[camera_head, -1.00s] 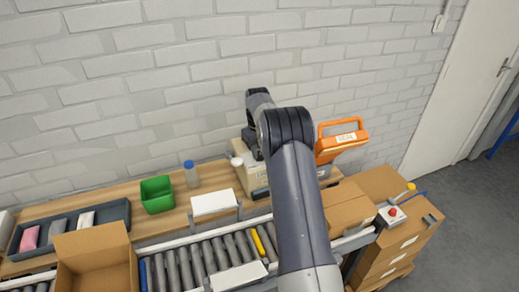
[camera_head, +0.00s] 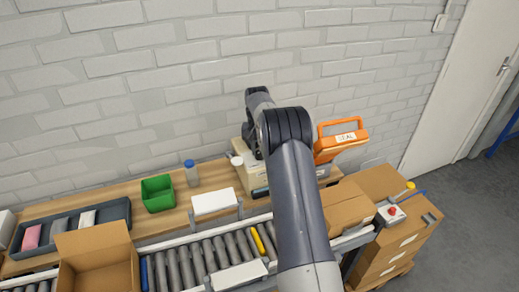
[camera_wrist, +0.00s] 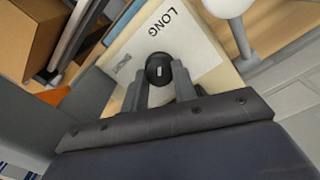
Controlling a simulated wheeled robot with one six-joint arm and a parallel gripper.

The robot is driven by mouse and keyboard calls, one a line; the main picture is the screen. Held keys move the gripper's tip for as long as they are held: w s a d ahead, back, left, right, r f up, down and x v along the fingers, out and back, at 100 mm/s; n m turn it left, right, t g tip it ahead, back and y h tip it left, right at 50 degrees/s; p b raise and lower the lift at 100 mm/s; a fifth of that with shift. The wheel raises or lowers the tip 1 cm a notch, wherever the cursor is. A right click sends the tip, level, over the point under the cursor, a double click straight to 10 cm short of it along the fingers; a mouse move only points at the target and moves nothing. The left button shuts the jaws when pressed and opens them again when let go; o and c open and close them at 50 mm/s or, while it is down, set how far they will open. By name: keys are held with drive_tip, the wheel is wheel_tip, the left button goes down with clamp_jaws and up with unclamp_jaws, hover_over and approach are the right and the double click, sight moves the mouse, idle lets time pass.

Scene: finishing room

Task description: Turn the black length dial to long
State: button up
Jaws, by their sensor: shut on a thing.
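The black length dial (camera_wrist: 159,69) is a round knob with a short light mark on its face, in the wrist view. It sits on a cream panel (camera_wrist: 200,62) of the sealing machine. The word LONG is printed on the panel above and right of the dial. My gripper (camera_wrist: 161,80) is shut on the dial, one finger on each side. I cannot tell exactly which marking the dial points to. In the head view the cream machine (camera_head: 254,181) shows beside my arm, which hides the dial and gripper.
The machine's orange SEAL handle (camera_head: 340,141) stands up to the right of my arm. A white round knob (camera_wrist: 228,5) is near the panel. A green bin (camera_head: 157,194), a blue-capped bottle (camera_head: 191,174) and an open carton (camera_head: 98,268) are to the left. Stacked cartons (camera_head: 395,247) stand right.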

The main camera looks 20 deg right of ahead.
idle(0.5)
drive_tip(key=o, duration=1)
drive_tip(key=shift+r, duration=0.1)
wheel_tip(320, 180, up, 11)
drive_tip(key=b, duration=0.1)
drive_tip(key=shift+a, duration=0.15)
drive_tip(key=shift+w+f, duration=0.1)
drive_tip(key=shift+f, duration=0.1)
drive_tip(key=f, duration=0.5)
drive_tip(key=f+p, duration=0.1)
drive_tip(key=f, duration=0.5)
drive_tip(key=shift+d, duration=0.2)
